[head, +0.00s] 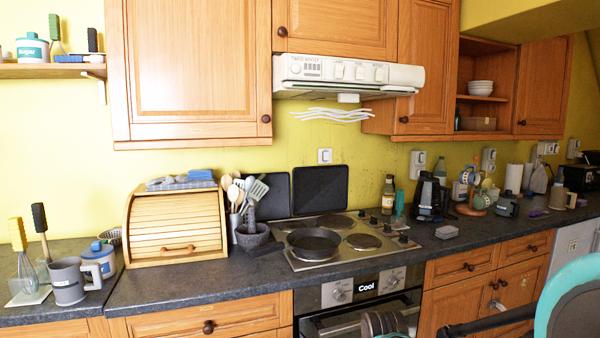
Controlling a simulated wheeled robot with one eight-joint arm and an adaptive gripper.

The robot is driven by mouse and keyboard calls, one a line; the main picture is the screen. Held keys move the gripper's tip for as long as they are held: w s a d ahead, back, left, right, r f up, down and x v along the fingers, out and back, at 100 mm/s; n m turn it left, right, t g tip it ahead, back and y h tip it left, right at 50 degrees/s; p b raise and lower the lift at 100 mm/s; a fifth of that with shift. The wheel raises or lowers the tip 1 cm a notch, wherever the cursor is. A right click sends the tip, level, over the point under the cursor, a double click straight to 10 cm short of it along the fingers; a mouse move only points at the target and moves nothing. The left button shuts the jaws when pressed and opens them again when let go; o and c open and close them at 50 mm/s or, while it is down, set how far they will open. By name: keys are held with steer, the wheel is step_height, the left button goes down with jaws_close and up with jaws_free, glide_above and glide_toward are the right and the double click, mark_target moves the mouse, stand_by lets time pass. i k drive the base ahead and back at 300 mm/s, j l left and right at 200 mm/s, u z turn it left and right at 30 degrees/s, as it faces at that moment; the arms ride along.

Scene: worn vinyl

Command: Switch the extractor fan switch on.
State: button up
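A white extractor hood (430,78) hangs under the wooden wall cabinets above the hob. Its front has a dark-marked panel (305,68) at the left and a row of small white switches (360,72) to the right of it. Whether any is on or off is too small to tell. A white wall switch or socket plate (324,156) sits on the yellow wall below the hood. No label shows which one is the fan switch. My gripper is not in view.
A dark pan (313,243) stands on the hob (340,262). The worktop (200,287) holds a bread bin (175,226), a mortar (252,238), bottles and a coffee maker (427,197). White wavy strips (332,114) show under the hood. A teal-rimmed dark shape (575,300) fills the lower right.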

mark_target(359, 74)
steer(key=i+l+u, duration=0.15)
steer(key=l, duration=0.35)
steer(key=i+l+u, duration=0.15)
steer(key=l, duration=0.35)
steer(key=i+l+u, duration=0.15)
steer(key=l, duration=0.35)
steer(key=i+l+u, duration=0.15)
steer(key=l, duration=0.4)
steer(key=l+u, duration=0.2)
steer(key=l, duration=0.25)
steer(key=l+u, duration=0.2)
steer(key=l, duration=0.3)
steer(key=l+u, duration=0.15)
steer(key=l, duration=0.3)
steer(key=k+l+u, duration=0.2)
steer(key=l, duration=0.25)
steer(key=l+u, duration=0.2)
steer(key=l, duration=0.3)
steer(key=k+l+u, duration=0.2)
steer(key=l, duration=0.2)
steer(key=k+l+u, duration=0.1)
steer(key=l, duration=0.35)
steer(key=k+l, duration=0.15)
steer(key=l, duration=0.25)
steer(key=k+l+u, duration=0.15)
steer(key=l, duration=0.25)
